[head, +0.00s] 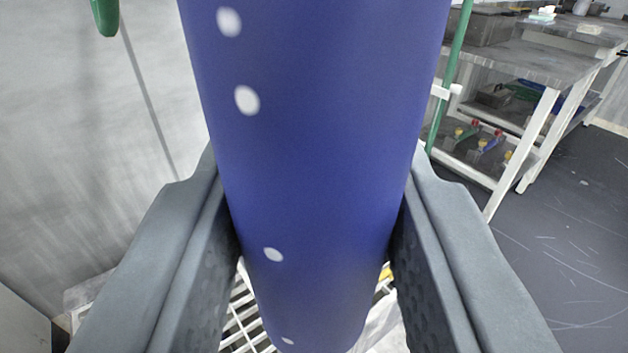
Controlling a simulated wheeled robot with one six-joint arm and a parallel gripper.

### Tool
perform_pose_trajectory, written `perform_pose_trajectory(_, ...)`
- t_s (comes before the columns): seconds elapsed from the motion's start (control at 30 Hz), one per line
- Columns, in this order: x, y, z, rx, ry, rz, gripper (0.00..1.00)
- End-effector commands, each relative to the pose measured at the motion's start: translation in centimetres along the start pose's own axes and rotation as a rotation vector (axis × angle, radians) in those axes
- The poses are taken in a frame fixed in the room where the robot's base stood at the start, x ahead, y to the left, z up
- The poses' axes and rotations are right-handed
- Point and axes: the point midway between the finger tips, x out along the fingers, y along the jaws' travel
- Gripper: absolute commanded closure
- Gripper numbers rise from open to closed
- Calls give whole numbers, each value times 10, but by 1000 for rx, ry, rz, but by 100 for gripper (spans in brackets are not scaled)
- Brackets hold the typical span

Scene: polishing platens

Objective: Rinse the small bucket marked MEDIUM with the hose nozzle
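My gripper (314,235) has one finger on each side of a large blue cylinder with white dots (310,150), and both fingers appear to press against it. The cylinder fills the middle of the view from the top edge almost to the bottom and narrows slightly downward. No lettering shows on its visible side. A green hose (452,70) runs down at the right, beside a white bracket. A green rounded end (106,14) hangs at the top left. No bucket marked MEDIUM and no clear hose nozzle can be made out.
A white wire rack (240,318) shows below the cylinder, partly hidden by it and my fingers. A grey wall (60,140) is at the left. A bench with white legs (550,62) stands at the right, holding items on its shelves. Dark floor (570,240) at the right is clear.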

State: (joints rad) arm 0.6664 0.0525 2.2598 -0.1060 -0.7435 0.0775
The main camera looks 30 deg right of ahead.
Motion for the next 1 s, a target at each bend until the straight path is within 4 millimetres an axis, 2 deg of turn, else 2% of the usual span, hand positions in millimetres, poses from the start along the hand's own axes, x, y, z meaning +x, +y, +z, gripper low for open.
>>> perform_pose_trajectory(0.5, -80, 68, 11, 0, 1, 4, 98)
perform_pose_trajectory(1.0, -146, 124, 21, -1, 1, 3, 98)
